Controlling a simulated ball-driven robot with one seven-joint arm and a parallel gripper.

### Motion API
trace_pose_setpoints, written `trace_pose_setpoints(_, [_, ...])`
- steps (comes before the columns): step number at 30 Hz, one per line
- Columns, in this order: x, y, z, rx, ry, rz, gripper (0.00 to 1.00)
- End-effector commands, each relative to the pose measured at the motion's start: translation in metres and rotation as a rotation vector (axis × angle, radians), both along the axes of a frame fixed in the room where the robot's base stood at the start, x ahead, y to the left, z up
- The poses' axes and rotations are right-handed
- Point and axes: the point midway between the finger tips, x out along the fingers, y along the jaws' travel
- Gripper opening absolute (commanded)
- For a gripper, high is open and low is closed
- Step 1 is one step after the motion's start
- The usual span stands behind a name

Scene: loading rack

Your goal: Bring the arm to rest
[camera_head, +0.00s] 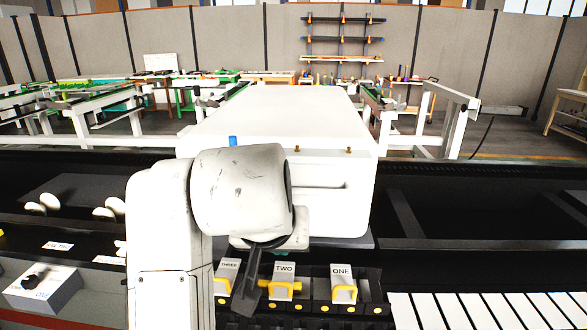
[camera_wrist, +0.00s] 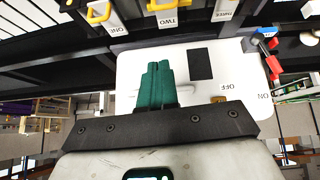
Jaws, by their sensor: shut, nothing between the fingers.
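My arm (camera_head: 240,190) is bent in front of the large white box in the head view. My gripper shows in the wrist view as teal fingers (camera_wrist: 159,72) closed together, with nothing between them. In the wrist view the fingers overlap a white panel (camera_wrist: 225,65) marked ON and OFF with a dark square on it. In the head view a dark part of the wrist hangs just left of the block labelled TWO (camera_head: 284,270), and the fingertips are hard to make out. I cannot tell whether the gripper touches anything.
Blocks labelled THREE (camera_head: 228,266) and ONE (camera_head: 342,272), with yellow handles, stand in the dark rack. The white box (camera_head: 330,200) fills the middle. A grey switch box (camera_head: 42,290) is at lower left. White slats (camera_head: 480,312) lie at lower right. Conveyors stand behind.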

Motion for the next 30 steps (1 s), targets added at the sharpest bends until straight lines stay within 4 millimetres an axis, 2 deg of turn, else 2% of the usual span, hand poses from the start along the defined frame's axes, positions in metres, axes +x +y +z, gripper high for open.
trace_pose_setpoints(1, [0.004, -0.020, -0.017, -0.025, 0.005, -0.017, 0.00])
trace_pose_setpoints(7, [0.006, -0.107, -0.088, -0.111, 0.028, -0.046, 0.00])
trace_pose_setpoints(11, [-0.008, -0.162, -0.135, -0.153, 0.066, -0.052, 0.00])
trace_pose_setpoints(14, [-0.028, -0.203, -0.171, -0.176, 0.108, -0.053, 0.00])
trace_pose_setpoints(17, [-0.054, -0.239, -0.206, -0.186, 0.157, -0.051, 0.00])
trace_pose_setpoints(21, [-0.103, -0.280, -0.252, -0.180, 0.238, -0.044, 0.00])
trace_pose_setpoints(25, [-0.158, -0.307, -0.291, -0.148, 0.321, -0.037, 0.00])
trace_pose_setpoints(30, [-0.237, -0.321, -0.331, -0.069, 0.429, -0.031, 0.00])
